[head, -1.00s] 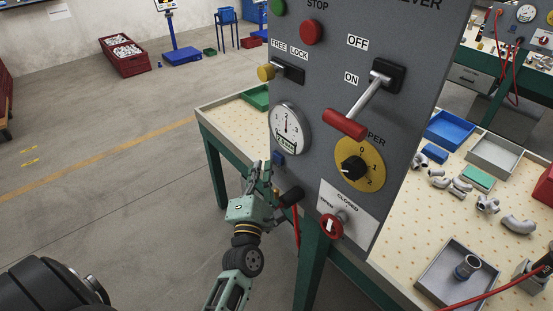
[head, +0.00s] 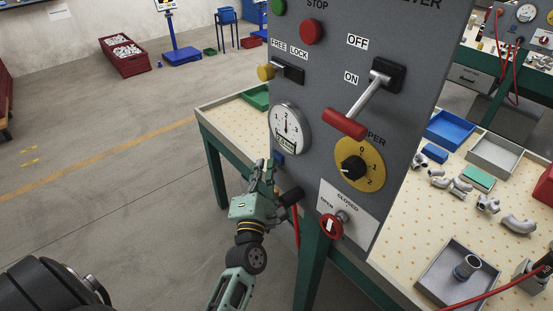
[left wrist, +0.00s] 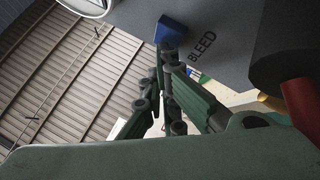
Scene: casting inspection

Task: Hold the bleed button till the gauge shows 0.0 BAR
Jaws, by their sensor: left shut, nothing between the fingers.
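The blue bleed button (head: 278,160) sits on the lower left of the grey panel (head: 330,85), just under the round white gauge (head: 290,128). The gauge has a dark needle and a small greenish readout, but its digits are too small to read. My left gripper (head: 268,166) is shut and empty, its tips right at the button. In the left wrist view the blue button (left wrist: 170,28) stands just beyond the closed fingertips (left wrist: 166,50), beside the word BLEED. I cannot tell whether the tips touch it or whether it is pressed in. My right gripper is out of view.
Above the gauge is a yellow knob (head: 266,72). A red valve knob (head: 331,226) and a red-handled lever (head: 345,124) are farther right.

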